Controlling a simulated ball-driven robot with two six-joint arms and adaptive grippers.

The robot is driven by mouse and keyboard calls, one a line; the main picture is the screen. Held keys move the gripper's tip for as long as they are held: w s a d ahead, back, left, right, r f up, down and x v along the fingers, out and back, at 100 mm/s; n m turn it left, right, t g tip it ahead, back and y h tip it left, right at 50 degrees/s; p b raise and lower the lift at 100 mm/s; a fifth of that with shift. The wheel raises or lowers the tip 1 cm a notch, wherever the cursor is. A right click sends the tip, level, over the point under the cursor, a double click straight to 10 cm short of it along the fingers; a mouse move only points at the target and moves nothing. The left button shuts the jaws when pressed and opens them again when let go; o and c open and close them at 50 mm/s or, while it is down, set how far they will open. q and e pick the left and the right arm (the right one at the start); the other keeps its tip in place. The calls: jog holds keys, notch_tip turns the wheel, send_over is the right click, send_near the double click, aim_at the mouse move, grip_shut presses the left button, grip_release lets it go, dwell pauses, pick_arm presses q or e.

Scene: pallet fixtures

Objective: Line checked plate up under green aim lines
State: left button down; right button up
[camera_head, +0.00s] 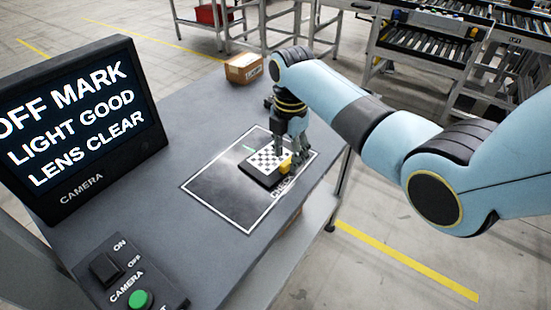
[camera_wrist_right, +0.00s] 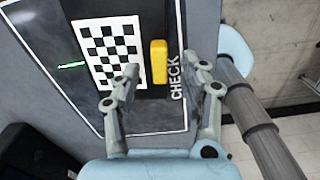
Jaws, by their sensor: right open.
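The checked plate (camera_head: 266,160) is black with a black-and-white checkered face and a yellow grip block (camera_head: 286,168). It lies inside the white-outlined dark square on the table, towards its right side. The plate (camera_wrist_right: 108,48) and yellow block (camera_wrist_right: 159,62) also show in the wrist view. My right gripper (camera_wrist_right: 161,64) is open, its fingers on either side of the yellow block; contact cannot be told. In the head view the right gripper (camera_head: 289,156) hides part of the plate. A short green line (camera_head: 249,148) shows beside the plate's left edge. My left gripper is not in view.
A screen (camera_head: 80,125) at the left reads OFF MARK, LIGHT GOOD, LENS CLEAR. A camera switch box (camera_head: 125,280) with a green button stands at the front left. A cardboard box (camera_head: 243,68) sits at the table's far edge. The table between screen and square is clear.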

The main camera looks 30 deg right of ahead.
notch_tip(320, 180, down, 2)
jog(key=shift+c, duration=0.2)
grip_shut()
